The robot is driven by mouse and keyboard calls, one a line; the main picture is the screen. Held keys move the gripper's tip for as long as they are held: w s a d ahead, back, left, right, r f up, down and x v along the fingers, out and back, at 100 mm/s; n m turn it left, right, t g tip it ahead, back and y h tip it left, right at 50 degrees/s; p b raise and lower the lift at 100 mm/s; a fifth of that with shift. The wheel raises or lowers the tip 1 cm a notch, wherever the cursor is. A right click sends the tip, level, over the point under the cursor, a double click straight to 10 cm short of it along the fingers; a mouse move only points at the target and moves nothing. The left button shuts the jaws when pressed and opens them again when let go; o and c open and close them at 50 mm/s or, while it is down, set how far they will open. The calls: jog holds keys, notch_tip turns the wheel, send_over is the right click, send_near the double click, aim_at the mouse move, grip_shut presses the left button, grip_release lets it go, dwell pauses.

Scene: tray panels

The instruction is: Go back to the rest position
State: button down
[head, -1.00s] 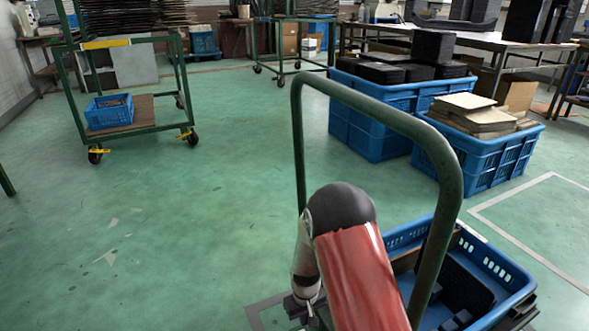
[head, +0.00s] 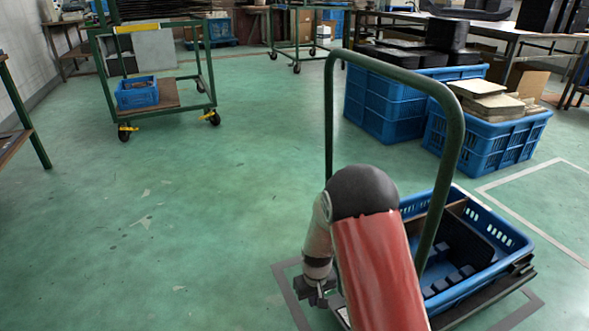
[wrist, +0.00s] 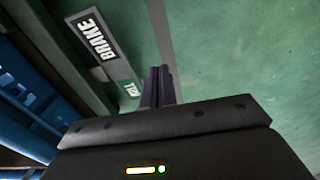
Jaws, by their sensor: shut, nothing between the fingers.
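My gripper (wrist: 158,86) shows in the wrist view with its dark fingers together and nothing between them. In the head view my gripper (head: 318,296) hangs at the lower middle, at the end of my red and grey arm, left of the green cart handle (head: 452,150). The wrist view shows a grey strip with a label reading BRAKE (wrist: 92,38) beside the fingers, with green floor to the right. Part of the gripper and the near side of the cart are hidden behind my arm in the head view.
The handled cart carries a blue crate (head: 520,243) with black trays inside. Blue crates (head: 385,110) with black trays and a blue crate with flat boards (head: 470,148) stand behind. A green trolley (head: 205,70) stands at the back left.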

jog(key=s+d+r+m+t+p, duration=0.1)
jog(key=s+d+r+p, duration=0.15)
jog(key=r, duration=1.15)
jog(key=s+d+r+m+t+p, duration=0.1)
jog(key=s+d+r+t+p, duration=0.15)
jog(key=r, duration=1.15)
jog(key=s+d+r+m+t+p, duration=0.1)
jog(key=s+d+r, duration=0.1)
jog(key=s+r, duration=0.5)
jog(key=s+d+r+m+t+p, duration=0.1)
jog(key=s+d+r+p, duration=0.1)
jog(key=s+r, duration=0.6)
jog(key=s+d, duration=0.1)
jog(key=s, duration=0.2)
jog(key=shift+s+r, duration=0.3)
